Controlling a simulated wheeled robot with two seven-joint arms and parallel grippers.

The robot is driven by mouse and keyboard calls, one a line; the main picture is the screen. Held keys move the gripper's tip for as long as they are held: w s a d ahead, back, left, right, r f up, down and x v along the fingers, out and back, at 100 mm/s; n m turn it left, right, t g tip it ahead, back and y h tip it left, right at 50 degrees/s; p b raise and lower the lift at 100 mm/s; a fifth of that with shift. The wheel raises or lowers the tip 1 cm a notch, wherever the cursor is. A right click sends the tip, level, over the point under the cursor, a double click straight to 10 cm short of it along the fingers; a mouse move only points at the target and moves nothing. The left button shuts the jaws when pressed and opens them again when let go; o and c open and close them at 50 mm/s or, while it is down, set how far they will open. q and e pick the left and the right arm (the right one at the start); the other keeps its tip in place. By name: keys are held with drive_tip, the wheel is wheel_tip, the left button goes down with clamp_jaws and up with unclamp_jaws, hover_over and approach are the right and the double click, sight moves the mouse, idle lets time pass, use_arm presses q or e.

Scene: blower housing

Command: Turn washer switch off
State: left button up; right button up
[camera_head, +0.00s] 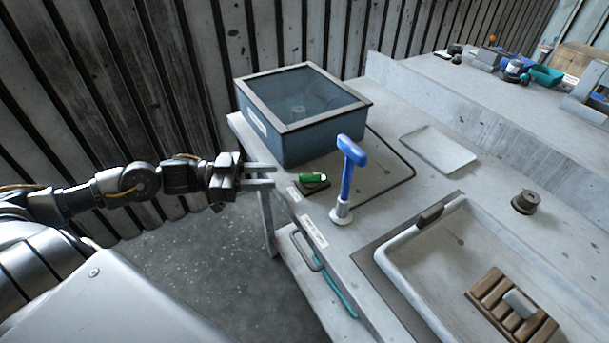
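The washer (300,147) is a blue box with a dark see-through lid in a grey frame, standing at the far left end of the workbench. A small switch with a bright green top (312,177) on a dark base sits on the bench in front of the washer. I cannot tell its position markings. My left gripper (275,176) comes in from the left at the bench edge. Its two fingers are apart with nothing between them. They point right toward the switch, a short gap from it. My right gripper is not in view.
A blue-handled post on a white base (345,185) stands right of the switch. A white sink (405,258) holds a brown slatted rack (487,292). A flat pale tray (438,149) and a dark round knob (525,201) lie behind. A corrugated wall (130,60) stands behind my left arm.

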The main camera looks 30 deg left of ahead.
sight(305, 174)
use_arm(q)
drive_tip(key=x, duration=0.9)
drive_tip(key=shift+p, duration=0.35)
clamp_jaws()
